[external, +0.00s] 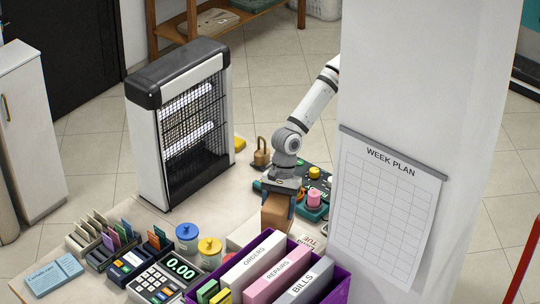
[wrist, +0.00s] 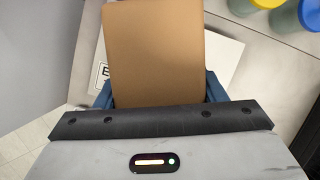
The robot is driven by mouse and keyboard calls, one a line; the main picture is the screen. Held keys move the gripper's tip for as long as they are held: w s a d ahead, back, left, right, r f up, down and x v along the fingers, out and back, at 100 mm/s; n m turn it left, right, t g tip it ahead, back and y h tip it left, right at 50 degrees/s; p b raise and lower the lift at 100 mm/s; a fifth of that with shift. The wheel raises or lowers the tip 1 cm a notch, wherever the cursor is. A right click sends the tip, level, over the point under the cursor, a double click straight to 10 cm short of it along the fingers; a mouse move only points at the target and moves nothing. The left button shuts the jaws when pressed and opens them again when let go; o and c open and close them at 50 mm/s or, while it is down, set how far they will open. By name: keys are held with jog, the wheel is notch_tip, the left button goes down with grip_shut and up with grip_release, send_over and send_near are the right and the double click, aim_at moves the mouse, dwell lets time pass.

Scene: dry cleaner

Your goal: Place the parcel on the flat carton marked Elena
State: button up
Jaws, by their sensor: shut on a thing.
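The parcel (external: 275,213) is a plain brown box. My gripper (external: 279,196) is shut on it; in the wrist view the parcel (wrist: 158,50) fills the space between the blue fingers of my gripper (wrist: 160,92). A white flat carton (wrist: 225,55) shows beneath the parcel in the wrist view, sticking out on both sides. A black-edged label with a letter like "E" peeks out at its left; the rest of the name is hidden. In the external view a pale flat carton (external: 246,228) shows just left of the parcel. I cannot tell whether the parcel touches it.
A purple file box (external: 340,284) with folders stands close in front. Blue-lidded (external: 187,232) and yellow-lidded (external: 209,248) jars stand to the left. A tall heater-like unit (external: 185,125) stands behind left. A green panel with knobs (external: 314,190) and a white pillar (external: 425,80) are at right.

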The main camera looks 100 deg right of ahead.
jog(key=shift+f, duration=1.75)
jog(key=o, duration=1.2)
jog(key=shift+f, duration=0.2)
jog(key=shift+o, duration=0.2)
jog(key=shift+r, duration=0.3)
jog(key=v, duration=1.2)
jog(key=shift+f+b, duration=0.1)
jog(key=shift+b, duration=0.25)
jog(key=shift+d, duration=0.1)
